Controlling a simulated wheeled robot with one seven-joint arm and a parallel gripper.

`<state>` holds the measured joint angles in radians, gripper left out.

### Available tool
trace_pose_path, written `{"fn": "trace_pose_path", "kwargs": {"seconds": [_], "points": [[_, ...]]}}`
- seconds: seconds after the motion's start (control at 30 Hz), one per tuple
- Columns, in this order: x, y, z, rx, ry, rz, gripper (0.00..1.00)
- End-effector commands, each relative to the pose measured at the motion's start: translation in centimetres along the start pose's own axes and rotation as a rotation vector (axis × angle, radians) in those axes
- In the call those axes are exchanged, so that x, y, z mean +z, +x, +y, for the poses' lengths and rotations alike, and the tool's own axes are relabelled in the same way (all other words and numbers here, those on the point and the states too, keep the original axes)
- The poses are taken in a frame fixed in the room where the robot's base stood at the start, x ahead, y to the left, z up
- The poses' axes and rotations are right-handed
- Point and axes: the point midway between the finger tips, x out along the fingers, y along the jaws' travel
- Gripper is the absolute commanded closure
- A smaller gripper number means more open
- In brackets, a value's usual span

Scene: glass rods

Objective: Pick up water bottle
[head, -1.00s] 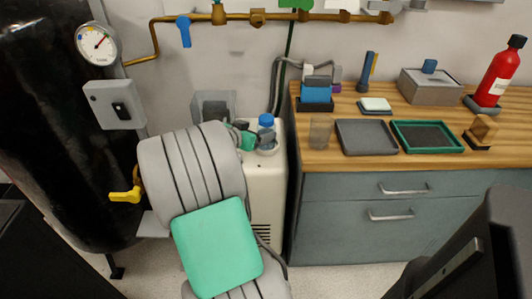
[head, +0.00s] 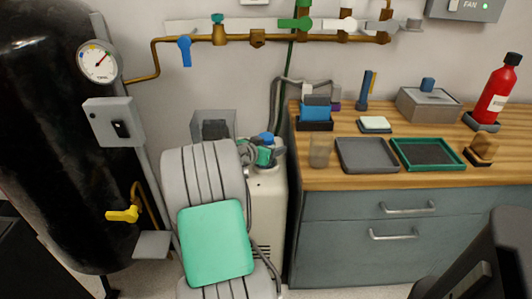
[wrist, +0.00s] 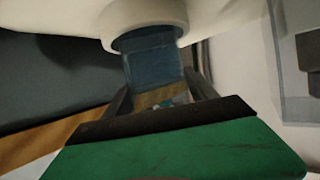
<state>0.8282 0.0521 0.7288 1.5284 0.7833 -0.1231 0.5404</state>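The water bottle (head: 266,138) shows as a small blue-capped shape above the white machine in the head view. My grey and green gripper (head: 263,155) is right at it and hides much of it. In the wrist view a blue, see-through body (wrist: 152,65), which looks like the bottle, stands between the two fingers of my gripper (wrist: 158,82). One finger is on each side, with little or no gap. I cannot tell whether they press on it. A white round collar lies around its far end.
The white machine (head: 268,205) stands left of the wooden bench (head: 375,178). A clear box (head: 212,124) is behind my arm. A glass beaker (head: 319,150), a grey tray (head: 366,156) and a green tray (head: 428,155) are on the bench. Pipes with valves run along the wall.

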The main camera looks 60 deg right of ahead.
Motion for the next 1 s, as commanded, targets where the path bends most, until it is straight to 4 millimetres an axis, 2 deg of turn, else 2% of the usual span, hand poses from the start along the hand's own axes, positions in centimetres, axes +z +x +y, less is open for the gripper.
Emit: {"fn": "trace_pose_path", "kwargs": {"seconds": [0.07, 0.73, 1.0], "points": [[0.0, -0.01, 0.0, 0.0, 0.0, 0.0, 0.41], [0.02, -0.02, 0.0, 0.0, 0.0, 0.0, 0.95], [-0.31, -0.12, -0.02, 0.0, 0.001, 0.002, 0.96]]}}
